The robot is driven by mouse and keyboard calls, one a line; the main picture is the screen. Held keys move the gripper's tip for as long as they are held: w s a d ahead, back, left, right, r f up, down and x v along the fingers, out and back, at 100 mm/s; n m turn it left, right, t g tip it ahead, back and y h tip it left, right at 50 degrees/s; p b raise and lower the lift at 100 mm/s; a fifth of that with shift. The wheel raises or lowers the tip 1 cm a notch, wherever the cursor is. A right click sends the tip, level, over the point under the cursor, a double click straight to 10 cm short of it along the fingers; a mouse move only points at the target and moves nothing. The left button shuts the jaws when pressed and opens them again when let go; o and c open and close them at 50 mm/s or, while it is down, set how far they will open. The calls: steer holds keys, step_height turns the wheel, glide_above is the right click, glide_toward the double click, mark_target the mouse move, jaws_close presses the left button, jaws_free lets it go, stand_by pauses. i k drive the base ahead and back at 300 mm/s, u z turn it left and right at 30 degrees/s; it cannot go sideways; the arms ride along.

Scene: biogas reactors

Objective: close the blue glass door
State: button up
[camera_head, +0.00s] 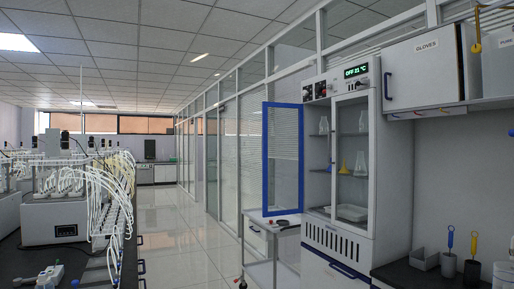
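The blue glass door (283,160) has a blue frame and a see-through pane. It stands swung open on the left of a white cabinet (317,190) with a lit display on top. The cabinet's left opening is uncovered, and shelves with glassware show inside. The right glass door (352,160) of the cabinet looks shut, with flasks and a yellow funnel behind it. My gripper is not in view.
A small white cart (262,226) stands below the open door. A dark-topped bench (410,278) with brushes in holders is at the right, under a gloves cabinet (421,65). A bench with tubed reactors (55,215) is at the left. The aisle floor (185,235) between is clear.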

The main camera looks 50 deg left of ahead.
mark_target(265, 105)
steer(key=k, duration=1.25)
steer(key=u, duration=0.5)
steer(key=i, duration=3.6)
steer(key=u, duration=2.1)
steer(key=i, duration=3.9)
